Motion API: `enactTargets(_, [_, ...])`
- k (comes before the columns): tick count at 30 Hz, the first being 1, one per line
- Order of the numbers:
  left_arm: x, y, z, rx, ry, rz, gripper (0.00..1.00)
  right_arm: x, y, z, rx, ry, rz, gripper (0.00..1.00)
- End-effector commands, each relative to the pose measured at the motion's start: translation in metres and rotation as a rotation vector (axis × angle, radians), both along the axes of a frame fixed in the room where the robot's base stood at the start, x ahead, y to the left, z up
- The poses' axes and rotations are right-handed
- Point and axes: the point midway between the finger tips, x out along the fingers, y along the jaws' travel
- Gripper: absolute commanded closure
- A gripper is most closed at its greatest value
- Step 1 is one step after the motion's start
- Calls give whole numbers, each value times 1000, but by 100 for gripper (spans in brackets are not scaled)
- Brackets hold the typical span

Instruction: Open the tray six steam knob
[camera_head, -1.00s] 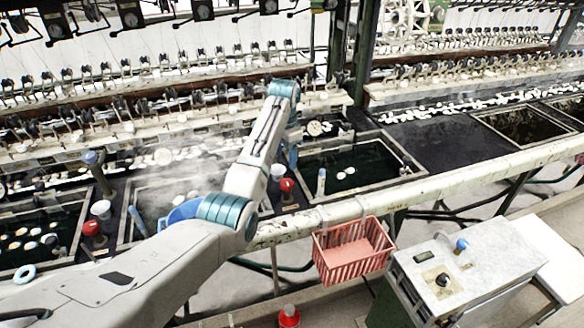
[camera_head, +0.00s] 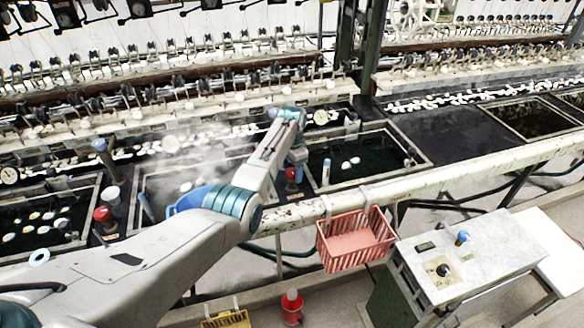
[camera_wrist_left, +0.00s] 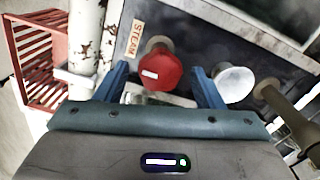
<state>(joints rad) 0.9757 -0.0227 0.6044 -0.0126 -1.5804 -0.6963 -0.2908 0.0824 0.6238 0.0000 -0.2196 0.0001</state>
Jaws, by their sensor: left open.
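A red steam knob (camera_wrist_left: 160,72) with a small white mark stands beside a "STEAM" label (camera_wrist_left: 133,38) in the left wrist view. My left gripper (camera_wrist_left: 160,88) is open, its blue fingers on either side of the knob; I cannot tell whether they touch it. In the head view my left gripper (camera_head: 296,158) points down beside the basin (camera_head: 425,160) of dark water, and the red knob (camera_head: 291,175) shows just below it. The arm hides part of this area. My right gripper is not in view.
A white knob (camera_wrist_left: 235,83) stands close to the right finger in the wrist view. A pale rail (camera_head: 400,187) runs in front of the basins, with a red basket (camera_head: 355,240) hanging from it. A control box (camera_head: 455,265) stands at the front right.

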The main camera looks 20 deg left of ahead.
Motion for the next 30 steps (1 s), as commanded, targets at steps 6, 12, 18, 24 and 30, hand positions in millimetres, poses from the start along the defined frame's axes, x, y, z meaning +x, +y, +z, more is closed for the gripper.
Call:
enactTargets(6, [0, 0, 0, 0, 0, 0, 48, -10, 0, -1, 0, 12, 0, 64])
enactTargets(12, [0, 0, 0, 0, 0, 0, 83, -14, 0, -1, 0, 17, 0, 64])
enactTargets(18, [0, 0, 1, 0, 0, 12, 82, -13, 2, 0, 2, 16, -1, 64])
enactTargets(24, [0, 0, 2, 0, 0, 78, 82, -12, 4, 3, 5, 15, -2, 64])
enactTargets(30, [1, 0, 3, 0, -1, 218, 82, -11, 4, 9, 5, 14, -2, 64])
